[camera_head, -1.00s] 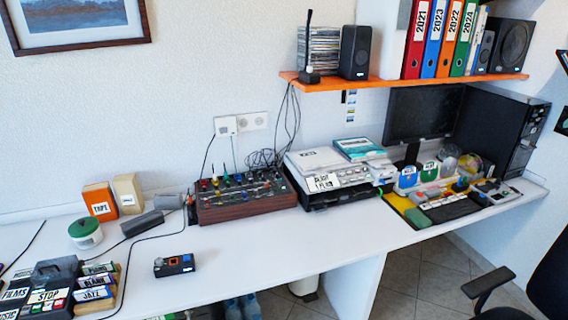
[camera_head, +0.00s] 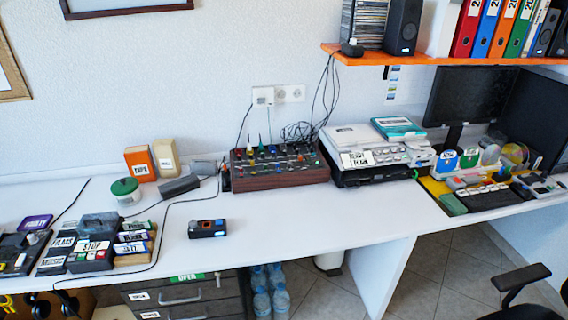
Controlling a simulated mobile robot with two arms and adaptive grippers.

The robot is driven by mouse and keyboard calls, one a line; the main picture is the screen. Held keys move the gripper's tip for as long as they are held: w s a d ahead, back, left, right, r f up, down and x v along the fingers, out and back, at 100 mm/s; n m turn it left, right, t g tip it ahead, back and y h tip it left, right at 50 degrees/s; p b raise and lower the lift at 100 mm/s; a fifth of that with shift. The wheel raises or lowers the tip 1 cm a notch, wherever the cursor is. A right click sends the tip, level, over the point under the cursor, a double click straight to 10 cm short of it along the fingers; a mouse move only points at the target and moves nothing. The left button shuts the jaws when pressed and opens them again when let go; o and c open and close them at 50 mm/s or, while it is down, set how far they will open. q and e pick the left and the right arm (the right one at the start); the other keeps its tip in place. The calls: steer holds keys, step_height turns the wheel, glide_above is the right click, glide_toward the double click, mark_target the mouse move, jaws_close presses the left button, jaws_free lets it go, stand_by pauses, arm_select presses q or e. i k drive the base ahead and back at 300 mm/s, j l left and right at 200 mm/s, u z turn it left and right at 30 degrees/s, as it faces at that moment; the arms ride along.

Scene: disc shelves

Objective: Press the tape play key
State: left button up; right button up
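I cannot tell for sure which thing bears the tape play key. A small black device (camera_head: 207,229) with an orange part and small buttons lies alone on the middle of the desk. A dark device (camera_head: 20,256) with a row of small keys, some red and green, is at the far left edge, partly cut off. A dark case (camera_head: 97,230) near it stands behind a label reading STOP (camera_head: 93,246). An orange box (camera_head: 140,163) labelled TAPE stands at the back by the wall. Neither of my grippers shows in the head view.
The white desk (camera_head: 290,225) is clear right of the small black device. A rack of tools (camera_head: 280,177) and a printer (camera_head: 375,175) stand at the back. Labelled boxes (camera_head: 132,248) stand at left. Drawers (camera_head: 185,300), water bottles (camera_head: 270,300) and a chair (camera_head: 520,285) are below.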

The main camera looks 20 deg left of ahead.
mark_target(82, 256)
steer(key=i+j+u, duration=0.25)
steer(key=i, duration=0.35)
steer(key=i+l+u, duration=0.1)
steer(key=i+u, duration=0.2)
steer(key=i, duration=0.3)
steer(key=u, duration=2.2)
